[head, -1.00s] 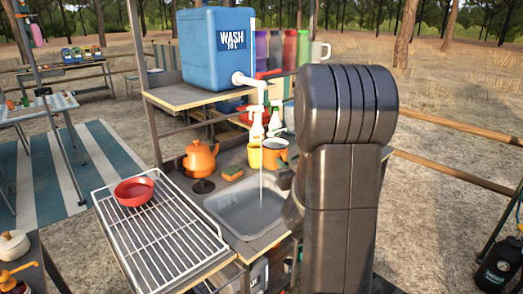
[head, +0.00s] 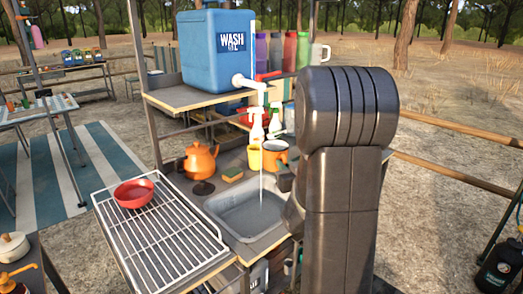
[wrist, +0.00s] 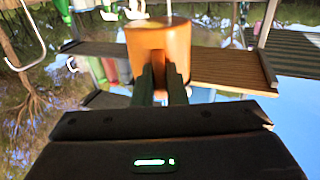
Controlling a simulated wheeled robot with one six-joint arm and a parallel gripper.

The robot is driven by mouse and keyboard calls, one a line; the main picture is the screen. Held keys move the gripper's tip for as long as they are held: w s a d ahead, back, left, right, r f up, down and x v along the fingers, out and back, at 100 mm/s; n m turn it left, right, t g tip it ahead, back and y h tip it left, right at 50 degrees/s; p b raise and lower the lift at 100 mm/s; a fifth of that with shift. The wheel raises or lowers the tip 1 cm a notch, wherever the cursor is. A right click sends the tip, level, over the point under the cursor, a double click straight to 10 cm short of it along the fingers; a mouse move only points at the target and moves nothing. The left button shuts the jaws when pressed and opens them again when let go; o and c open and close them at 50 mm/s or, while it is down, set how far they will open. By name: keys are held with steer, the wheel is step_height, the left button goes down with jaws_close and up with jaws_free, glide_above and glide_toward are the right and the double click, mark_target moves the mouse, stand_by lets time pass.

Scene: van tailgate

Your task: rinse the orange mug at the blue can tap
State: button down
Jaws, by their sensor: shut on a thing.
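The orange mug (wrist: 160,42) is in my gripper (wrist: 162,82), which is shut on its handle in the wrist view, where the scene appears upside down. In the head view an orange mug (head: 275,150), open side up, shows just left of my arm, above the sink's far side; my arm hides most of my gripper there. The blue can (head: 214,50) stands on the shelf, and its white tap (head: 248,82) points out over the sink. A thin water stream (head: 262,188) falls into the grey sink (head: 240,208). I cannot tell whether it touches the mug.
A yellow cup (head: 255,159), an orange kettle (head: 200,162) and a sponge (head: 232,175) are near the sink. A red bowl (head: 133,193) sits on the wire rack (head: 165,235) at left. Several bottles (head: 303,50) stand on the shelf beside the can.

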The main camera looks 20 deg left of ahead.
steer(key=s+d+r+p, duration=0.1)
steer(key=s+d+r, duration=0.1)
steer(key=d+r, duration=0.2)
steer(key=shift+s+d, duration=0.15)
steer(key=shift+s, duration=0.1)
stand_by(0.5)
stand_by(0.6)
